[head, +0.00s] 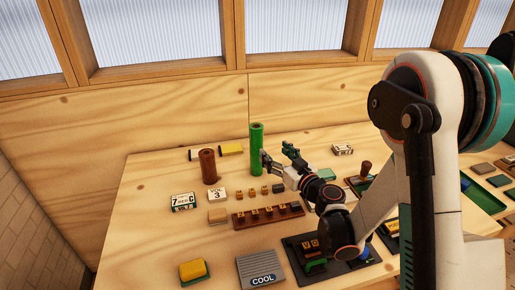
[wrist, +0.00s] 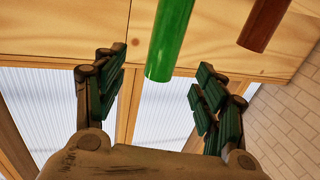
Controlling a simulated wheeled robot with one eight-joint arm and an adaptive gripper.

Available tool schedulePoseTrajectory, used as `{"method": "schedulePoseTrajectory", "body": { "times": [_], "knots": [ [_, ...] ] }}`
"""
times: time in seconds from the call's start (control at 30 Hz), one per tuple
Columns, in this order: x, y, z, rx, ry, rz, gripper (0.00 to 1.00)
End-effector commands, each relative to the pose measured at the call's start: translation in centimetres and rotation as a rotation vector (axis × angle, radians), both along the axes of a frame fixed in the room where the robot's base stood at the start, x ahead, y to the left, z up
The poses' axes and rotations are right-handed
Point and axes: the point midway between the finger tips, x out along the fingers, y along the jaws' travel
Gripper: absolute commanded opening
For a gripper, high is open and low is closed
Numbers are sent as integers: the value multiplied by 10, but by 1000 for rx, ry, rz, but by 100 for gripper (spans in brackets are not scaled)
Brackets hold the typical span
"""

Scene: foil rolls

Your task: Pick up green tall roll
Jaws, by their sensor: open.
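The green tall roll (head: 256,147) stands upright on the wooden table near its back, to the right of a shorter brown roll (head: 208,166). My gripper (head: 276,157) is just right of the green roll, its fingers pointing toward it. In the wrist view, the green roll (wrist: 170,40) shows between and ahead of the two open finger pads (wrist: 158,90), and nothing is held. The brown roll (wrist: 264,22) lies beyond the right finger there. I cannot tell whether a finger touches the green roll.
A wooden strip with several small letter blocks (head: 268,215) lies in front of the roll. White label blocks (head: 183,201) stand at left. A dark tray (head: 330,262) sits below my arm. The wooden wall (head: 180,110) is close behind.

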Motion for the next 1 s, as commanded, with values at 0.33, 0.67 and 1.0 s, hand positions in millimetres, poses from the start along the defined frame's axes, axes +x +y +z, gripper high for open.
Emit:
{"method": "schedulePoseTrajectory", "body": {
  "times": [0.33,0.67,1.0],
  "knots": [
    [48,31,0,1,-1,-1,64],
    [70,53,-3,1,-1,0,64],
    [93,68,-1,1,-1,-2,64]
  ]
}}
